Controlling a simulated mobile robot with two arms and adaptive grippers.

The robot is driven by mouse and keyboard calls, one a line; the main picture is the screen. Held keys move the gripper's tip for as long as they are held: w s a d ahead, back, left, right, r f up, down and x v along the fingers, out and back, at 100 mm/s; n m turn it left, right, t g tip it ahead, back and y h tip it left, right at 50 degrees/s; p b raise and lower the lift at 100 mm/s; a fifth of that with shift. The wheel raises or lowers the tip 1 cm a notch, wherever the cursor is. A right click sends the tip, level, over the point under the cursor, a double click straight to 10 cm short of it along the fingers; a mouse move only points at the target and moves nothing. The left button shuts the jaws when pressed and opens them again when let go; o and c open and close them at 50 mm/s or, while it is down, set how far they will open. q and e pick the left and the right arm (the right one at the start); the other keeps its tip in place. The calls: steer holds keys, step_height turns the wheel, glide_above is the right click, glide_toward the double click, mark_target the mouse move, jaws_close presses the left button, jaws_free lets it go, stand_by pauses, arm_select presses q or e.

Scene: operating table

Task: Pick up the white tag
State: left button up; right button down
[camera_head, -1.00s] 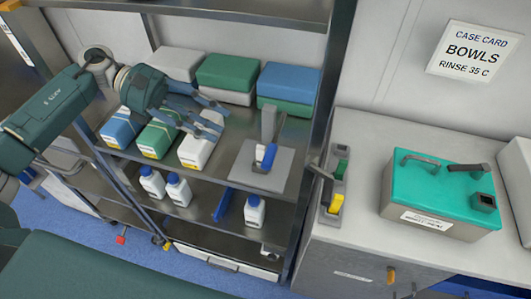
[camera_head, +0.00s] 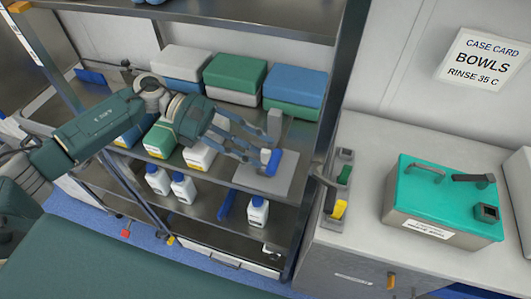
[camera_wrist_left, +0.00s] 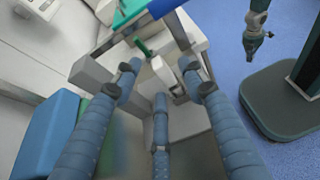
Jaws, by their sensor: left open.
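My left gripper (camera_head: 248,146) reaches in from the left over the shelf, fingers spread and empty, near a grey stand (camera_head: 263,180) with an upright post. A small white piece, which looks like the white tag, sits beside a blue block (camera_head: 272,161) on that stand. The gripper's fingers partly cover it in the head view. In the left wrist view the white piece (camera_wrist_left: 163,73) lies between and beyond the open fingers. Contact cannot be made out. What seems to be my right gripper (camera_wrist_left: 254,42) hangs away at the upper right there; its jaws are too small to judge.
Green and blue boxes (camera_head: 235,73) line the back of the shelf. White bottles (camera_head: 183,187) stand one shelf lower. A metal post borders the shelf; the teal-lidded case (camera_head: 418,229) stands on the counter.

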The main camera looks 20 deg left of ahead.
arm_select(q)
steer(key=shift+x, duration=1.05)
steer(key=c, duration=0.5)
steer(key=shift+r, duration=0.1)
jaws_close()
arm_select(e)
steer(key=shift+r, duration=0.55)
arm_select(q)
steer(key=shift+r, duration=0.1)
arm_select(e)
steer(key=shift+d, duration=0.1)
